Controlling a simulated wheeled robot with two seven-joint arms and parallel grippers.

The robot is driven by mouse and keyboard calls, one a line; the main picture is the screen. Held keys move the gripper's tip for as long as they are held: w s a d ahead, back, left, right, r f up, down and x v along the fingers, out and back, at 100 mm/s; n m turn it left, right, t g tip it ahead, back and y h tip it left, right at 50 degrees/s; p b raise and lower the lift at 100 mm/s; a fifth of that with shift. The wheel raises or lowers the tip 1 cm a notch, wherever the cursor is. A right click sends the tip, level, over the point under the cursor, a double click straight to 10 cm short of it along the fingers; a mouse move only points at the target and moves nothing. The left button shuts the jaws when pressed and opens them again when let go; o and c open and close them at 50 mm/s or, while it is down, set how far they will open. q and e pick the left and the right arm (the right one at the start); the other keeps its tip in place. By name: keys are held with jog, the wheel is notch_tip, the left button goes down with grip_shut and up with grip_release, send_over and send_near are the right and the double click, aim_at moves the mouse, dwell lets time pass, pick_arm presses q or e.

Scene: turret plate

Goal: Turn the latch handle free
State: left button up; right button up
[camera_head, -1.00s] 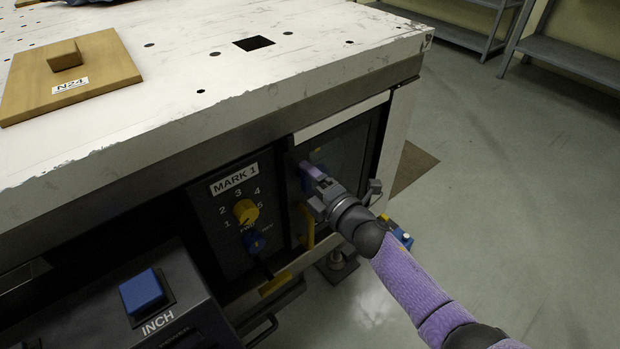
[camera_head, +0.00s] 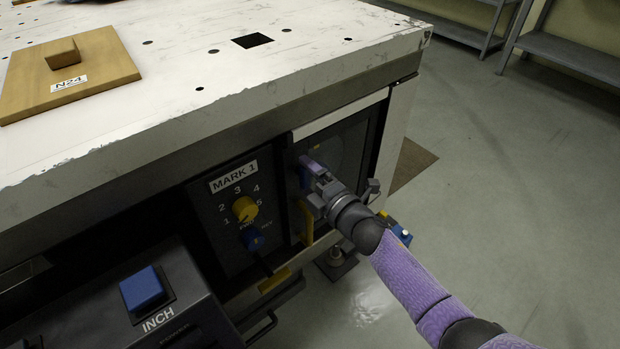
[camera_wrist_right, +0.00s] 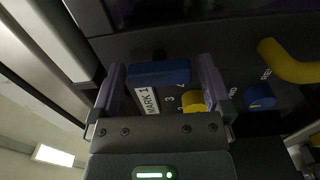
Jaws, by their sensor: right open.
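A blue bar-shaped handle (camera_wrist_right: 160,73), which I take to be the latch handle, sits on the dark front panel. In the right wrist view it lies between the two purple fingers of my right gripper (camera_wrist_right: 160,84). The gripper is open, with a finger near each end of the bar; I cannot tell whether either touches it. In the head view my right gripper (camera_head: 313,178) is at the dark panel under the table's corner and mostly hides the blue handle (camera_head: 304,179). My left gripper is not in view.
A yellow grab bar (camera_head: 307,222) is close below my right gripper. To its left are a yellow dial (camera_head: 244,208) and a blue knob (camera_head: 252,238) under the MARK 1 label. The white tabletop (camera_head: 330,45) overhangs above. Open floor lies to the right.

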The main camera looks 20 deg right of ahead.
jog(key=shift+s+d+r, duration=0.1)
jog(key=shift+s, duration=0.15)
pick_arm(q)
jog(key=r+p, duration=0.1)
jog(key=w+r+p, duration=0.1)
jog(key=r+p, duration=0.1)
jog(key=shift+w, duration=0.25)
pick_arm(e)
jog(key=v, duration=0.9)
jog(key=shift+s, duration=0.15)
